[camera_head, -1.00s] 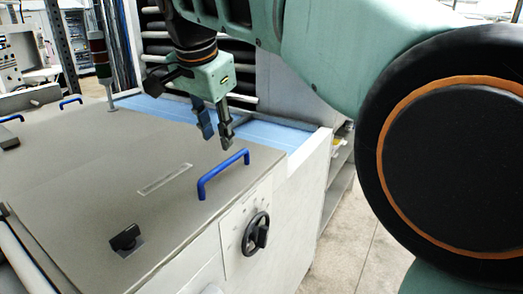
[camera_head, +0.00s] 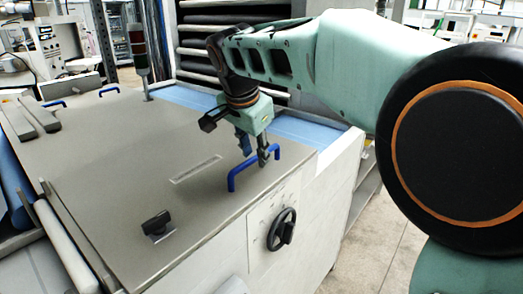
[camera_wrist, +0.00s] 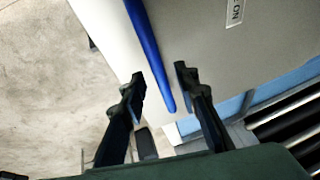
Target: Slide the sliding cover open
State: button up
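The sliding cover (camera_head: 110,130) is a flat grey panel on top of the machine. Its near blue bar handle (camera_head: 232,178) stands near the right edge of the panel. My gripper (camera_head: 265,160) points down at the far end of this handle. In the wrist view the blue handle (camera_wrist: 153,55) runs between the two dark fingertips of my gripper (camera_wrist: 160,80). The fingers are apart, with gaps showing on both sides of the handle. Blue sheeting (camera_head: 300,130) shows beyond the cover's far edge.
A black handwheel (camera_head: 281,229) is on the white side wall below the handle. A black knob (camera_head: 157,224) sits on the cover's near part. Smaller blue handles (camera_head: 108,90) are at the far left. A signal post (camera_head: 142,62) stands behind. Open floor lies at right.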

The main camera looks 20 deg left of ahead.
grip_shut()
jog(key=shift+a, duration=0.15)
dwell(0.4)
